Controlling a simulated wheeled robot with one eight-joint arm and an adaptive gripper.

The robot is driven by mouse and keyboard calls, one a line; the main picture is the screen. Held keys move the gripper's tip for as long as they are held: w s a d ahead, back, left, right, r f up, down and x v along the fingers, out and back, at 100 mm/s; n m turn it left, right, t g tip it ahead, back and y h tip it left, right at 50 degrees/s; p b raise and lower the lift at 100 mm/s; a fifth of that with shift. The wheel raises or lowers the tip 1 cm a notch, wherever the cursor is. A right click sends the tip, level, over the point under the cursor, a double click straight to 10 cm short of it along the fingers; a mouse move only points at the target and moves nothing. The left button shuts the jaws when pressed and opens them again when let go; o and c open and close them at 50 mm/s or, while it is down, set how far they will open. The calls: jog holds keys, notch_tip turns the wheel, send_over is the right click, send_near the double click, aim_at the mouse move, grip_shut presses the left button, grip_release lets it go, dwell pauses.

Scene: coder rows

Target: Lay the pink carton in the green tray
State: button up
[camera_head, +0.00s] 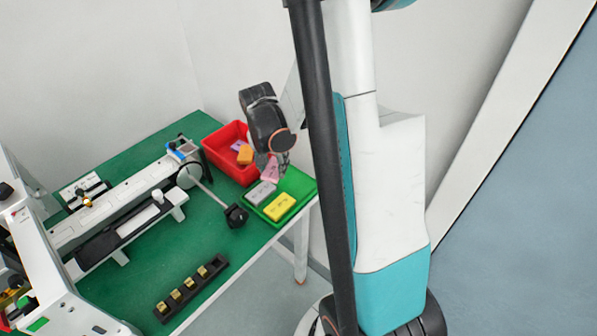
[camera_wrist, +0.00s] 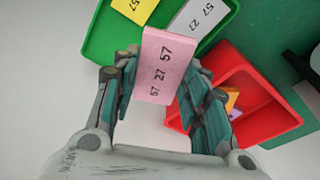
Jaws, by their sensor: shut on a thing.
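The pink carton (camera_wrist: 163,72), printed with dark numbers, is between the fingers of my gripper (camera_wrist: 160,92) in the wrist view. My gripper is shut on it. In the head view my gripper (camera_head: 275,162) hangs over the right end of the table, with the pink carton (camera_head: 271,170) below it, partly hidden by the fingers. The green tray (camera_head: 307,187) lies just below and to the right of it, and also shows in the wrist view (camera_wrist: 100,45). The tray holds a yellow carton (camera_head: 279,206) and a grey carton (camera_head: 260,193). The pink carton appears held above the tray's edge.
A red bin (camera_head: 215,148) with orange and purple cartons stands beside the tray. A coder machine (camera_head: 120,212) with a rod and black knob (camera_head: 236,215) is to the left. A black holder (camera_head: 190,288) lies at the table's front. The tray's far right part looks bare.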

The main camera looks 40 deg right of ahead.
aim_at(302, 188)
jog(key=s+d+m, duration=0.1)
jog(key=d, duration=0.1)
jog(key=s+d+f+m, duration=0.1)
jog(key=s+m, duration=0.1)
jog(key=s+d+f+m, duration=0.1)
jog(key=s+d, duration=0.1)
jog(key=shift+s+d+f+m+g+b, duration=0.2)
jog(key=shift+s+d+m+g+b, duration=0.1)
jog(key=shift+b, duration=0.1)
jog(key=shift+f+b, duration=1.5)
jog(key=shift+f, duration=0.7)
jog(key=shift+b, duration=0.35)
jog(key=shift+f+b, duration=0.55)
jog(key=o, duration=0.9)
notch_tip(302, 188, up, 12)
jog(key=a, duration=0.2)
jog(key=shift+a, duration=0.25)
